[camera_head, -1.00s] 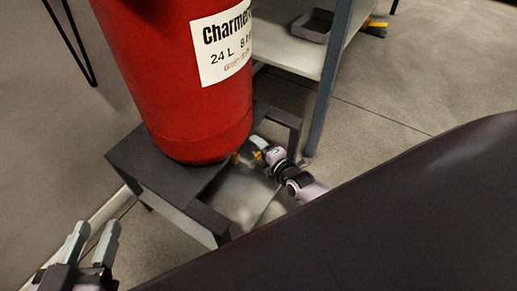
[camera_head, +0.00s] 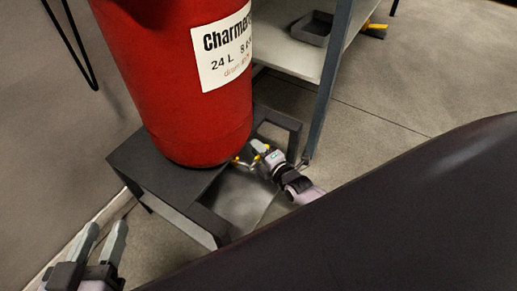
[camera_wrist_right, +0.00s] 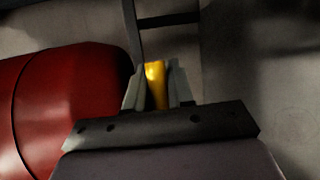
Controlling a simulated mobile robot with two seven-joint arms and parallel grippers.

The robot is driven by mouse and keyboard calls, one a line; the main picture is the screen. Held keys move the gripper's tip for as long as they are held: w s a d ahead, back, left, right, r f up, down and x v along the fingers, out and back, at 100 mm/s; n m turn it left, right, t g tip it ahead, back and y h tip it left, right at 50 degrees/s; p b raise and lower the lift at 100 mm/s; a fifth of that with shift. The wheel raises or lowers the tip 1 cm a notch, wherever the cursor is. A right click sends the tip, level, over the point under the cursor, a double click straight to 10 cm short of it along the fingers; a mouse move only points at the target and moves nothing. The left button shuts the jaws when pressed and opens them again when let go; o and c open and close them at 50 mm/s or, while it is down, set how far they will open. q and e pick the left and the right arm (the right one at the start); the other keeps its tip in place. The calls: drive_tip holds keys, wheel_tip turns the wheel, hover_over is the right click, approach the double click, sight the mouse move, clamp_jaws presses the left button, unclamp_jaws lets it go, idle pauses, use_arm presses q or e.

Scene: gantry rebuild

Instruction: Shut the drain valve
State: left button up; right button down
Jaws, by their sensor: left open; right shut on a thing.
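The red tank (camera_head: 190,100) stands upright on a dark stand. The drain valve (camera_head: 237,160) shows as a small brass piece at the tank's lower right edge, partly hidden by my right gripper. My right gripper (camera_head: 259,153) is at the valve, shut on its yellow handle (camera_head: 262,146). In the right wrist view the yellow handle (camera_wrist_right: 155,85) stands between the two fingers of my right gripper (camera_wrist_right: 157,80), with the tank (camera_wrist_right: 75,100) at the left. My left gripper (camera_head: 103,232) is open and empty at the lower left, away from the tank.
The dark stand (camera_head: 150,172) has an open frame at its right, close to my right gripper. A grey shelf unit (camera_head: 328,85) holds a grey tray (camera_head: 312,27) behind. A blurred pale patch (camera_head: 245,200) shows below the valve.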

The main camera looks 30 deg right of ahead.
drive_tip(key=c, duration=1.1)
unclamp_jaws()
drive_tip(key=shift+r, duration=0.1)
use_arm(q)
drive_tip(key=shift+r, duration=0.1)
drive_tip(key=d+p, duration=0.1)
drive_tip(key=p, duration=0.1)
drive_tip(key=d+n+g+p, duration=0.1)
drive_tip(key=p, duration=0.1)
drive_tip(key=shift+w+d+g+h, duration=0.1)
drive_tip(key=shift+w+g+h, duration=0.2)
use_arm(e)
drive_tip(key=s, duration=0.4)
drive_tip(key=s+r, duration=0.1)
drive_tip(key=s, duration=0.2)
drive_tip(key=shift+d+r, duration=0.1)
drive_tip(key=shift+d, duration=0.25)
